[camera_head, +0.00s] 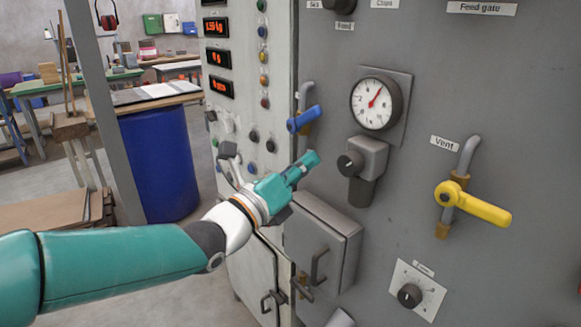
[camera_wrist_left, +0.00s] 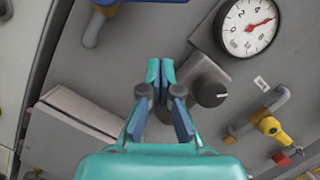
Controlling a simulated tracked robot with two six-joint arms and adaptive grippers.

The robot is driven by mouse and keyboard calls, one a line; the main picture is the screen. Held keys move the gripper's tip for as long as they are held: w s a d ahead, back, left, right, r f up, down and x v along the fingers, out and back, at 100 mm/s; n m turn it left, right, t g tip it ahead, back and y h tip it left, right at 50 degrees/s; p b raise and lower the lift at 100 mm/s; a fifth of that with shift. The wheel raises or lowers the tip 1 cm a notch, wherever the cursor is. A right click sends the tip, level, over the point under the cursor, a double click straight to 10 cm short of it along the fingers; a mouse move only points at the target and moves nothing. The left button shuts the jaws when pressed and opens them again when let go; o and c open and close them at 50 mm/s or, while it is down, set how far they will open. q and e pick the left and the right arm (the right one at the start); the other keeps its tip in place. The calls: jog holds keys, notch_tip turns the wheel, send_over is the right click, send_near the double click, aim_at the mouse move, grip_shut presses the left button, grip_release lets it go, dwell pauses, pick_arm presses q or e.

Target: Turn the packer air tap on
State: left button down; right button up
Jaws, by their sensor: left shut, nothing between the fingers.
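A tap with a blue lever (camera_head: 305,119) is on the grey panel near its left edge. Its lever lies across its short upright pipe, sloping slightly up to the right. No label for it is readable. It also shows at the top left of the left wrist view (camera_wrist_left: 93,30). A yellow-levered tap (camera_head: 482,208) at the right bears the label "Vent" (camera_head: 444,143). My left gripper (camera_head: 313,159) is shut and empty, below the blue lever and apart from it. Its closed fingertips also show in the left wrist view (camera_wrist_left: 160,70). My right gripper is not in view.
A round gauge (camera_head: 376,103) and a black-knobbed regulator (camera_head: 362,165) stick out right of my left gripper. A grey box with a handle (camera_head: 325,240) juts out below it. A button panel (camera_head: 240,80) stands left. A blue drum (camera_head: 160,165) is on the floor behind.

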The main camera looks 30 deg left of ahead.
aim_at(304, 119)
pick_arm(q)
jog(key=w+r+p, duration=0.1)
jog(key=w+a+r+p, duration=0.1)
jog(key=w+r+p, duration=0.1)
jog(key=w+r, duration=0.1)
jog(key=shift+a, duration=0.25)
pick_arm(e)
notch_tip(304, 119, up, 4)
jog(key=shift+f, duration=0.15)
pick_arm(q)
jog(key=shift+w+d, duration=0.1)
jog(key=shift+d, duration=0.05)
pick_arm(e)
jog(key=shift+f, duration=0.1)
